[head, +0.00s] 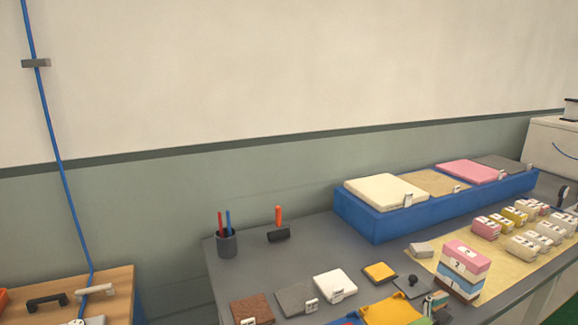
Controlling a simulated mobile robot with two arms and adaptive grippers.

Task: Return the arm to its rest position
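Neither of my grippers shows in the head view, and no part of my arms can be made out. A grey table (285,262) carries a long blue tray (395,222). On the tray lie a cream mattress-like slab (385,190), a tan one (434,182), a pink one (468,171) and a dark grey one (502,163). A layered block (462,270) in pink, white, blue and brown stands on a tan mat (500,258) in front of the tray.
Several small wrapped blocks (525,246) sit on the mat's right part. Flat sample pieces (335,286) and yellow pieces (388,310) line the table's front. A pen cup (227,244) stands at its left. A wooden table (110,278) is at lower left, below a blue wall cable (57,155).

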